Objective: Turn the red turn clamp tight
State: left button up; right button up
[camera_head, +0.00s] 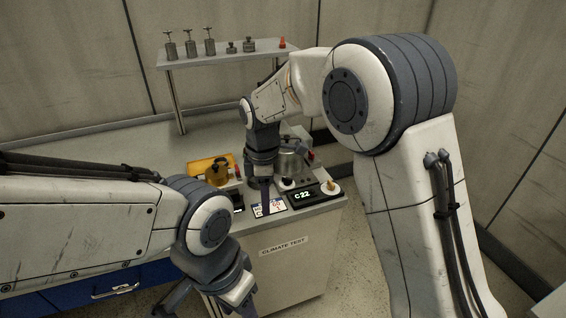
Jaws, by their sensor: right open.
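My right gripper (264,196) points down over the front of the bench, near a printed card. It is open, with its fingers seen nearly edge-on. A small red part (238,172) stands beside a brass-coloured vessel (217,175), left of the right gripper. I cannot tell whether this red part is the turn clamp. A steel pot (289,160) stands behind and right of the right gripper, partly hidden by my arm. My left gripper (236,300) hangs low at the bottom edge, in front of the bench and apart from these things; its jaw opening is unclear.
The bench (318,232) carries a "CLIMATE TEST" label. A black display (302,196) reads C22, with a white dial next to it. A raised shelf (220,56) holds several metal weights and a small orange-red cone.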

aim_at(238, 175)
jog(key=z, duration=0.6)
jog(key=i, duration=1.05)
jog(key=u, duration=1.15)
